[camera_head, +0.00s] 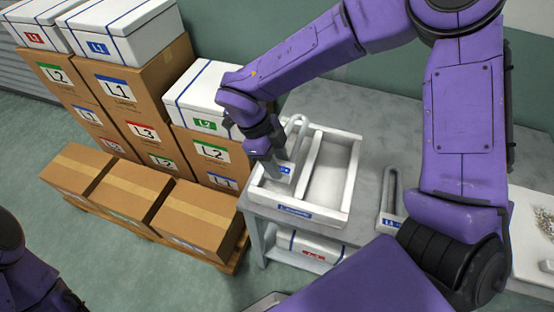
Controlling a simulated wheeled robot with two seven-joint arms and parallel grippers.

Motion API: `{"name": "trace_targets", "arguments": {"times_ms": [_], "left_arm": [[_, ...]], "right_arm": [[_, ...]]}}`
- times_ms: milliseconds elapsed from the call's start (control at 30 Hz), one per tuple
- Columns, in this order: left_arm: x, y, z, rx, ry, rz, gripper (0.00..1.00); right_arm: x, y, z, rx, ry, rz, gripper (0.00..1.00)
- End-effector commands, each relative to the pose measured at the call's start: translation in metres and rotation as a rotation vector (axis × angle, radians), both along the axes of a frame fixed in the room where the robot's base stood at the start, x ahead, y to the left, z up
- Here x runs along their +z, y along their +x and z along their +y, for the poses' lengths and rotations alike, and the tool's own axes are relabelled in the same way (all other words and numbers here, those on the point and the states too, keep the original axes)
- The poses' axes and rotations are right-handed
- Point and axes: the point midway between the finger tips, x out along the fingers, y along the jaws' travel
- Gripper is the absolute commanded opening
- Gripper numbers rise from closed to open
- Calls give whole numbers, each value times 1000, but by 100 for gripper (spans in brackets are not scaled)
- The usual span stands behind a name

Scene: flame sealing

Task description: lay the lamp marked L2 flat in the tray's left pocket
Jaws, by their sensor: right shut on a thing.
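The base bears a small blue label that I cannot read clearly. A divider splits the tray in two, and the right pocket is empty. My left gripper is out of view; only part of my left arm shows at the lower left.
Stacked cartons (130,95) and white boxes (203,97) stand close on the left. A white bin (530,262) with small bits is at the right edge.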

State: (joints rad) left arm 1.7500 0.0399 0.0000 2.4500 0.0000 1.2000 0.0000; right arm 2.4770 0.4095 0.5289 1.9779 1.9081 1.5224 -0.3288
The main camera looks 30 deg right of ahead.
Motion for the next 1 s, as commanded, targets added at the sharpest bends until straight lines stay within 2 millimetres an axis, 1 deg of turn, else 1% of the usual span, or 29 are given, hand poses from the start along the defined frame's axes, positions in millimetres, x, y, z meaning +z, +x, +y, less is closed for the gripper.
{"name": "trace_targets", "arguments": {"times_ms": [33,133,200,533,700,933,967,1000], "left_arm": [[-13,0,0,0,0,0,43],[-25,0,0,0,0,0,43],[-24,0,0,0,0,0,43],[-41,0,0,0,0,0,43],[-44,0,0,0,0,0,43],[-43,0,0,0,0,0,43],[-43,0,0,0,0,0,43],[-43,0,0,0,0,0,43]], "right_arm": [[-12,0,0,1,-1,-1,6],[-23,0,0,1,-1,-1,6],[-28,0,0,2,1,0,6],[-67,0,0,1,0,1,6],[-75,0,0,2,1,-1,6],[-75,0,0,2,0,-2,6],[-75,0,0,2,0,-2,48],[-75,0,0,2,0,-2,62]]}}
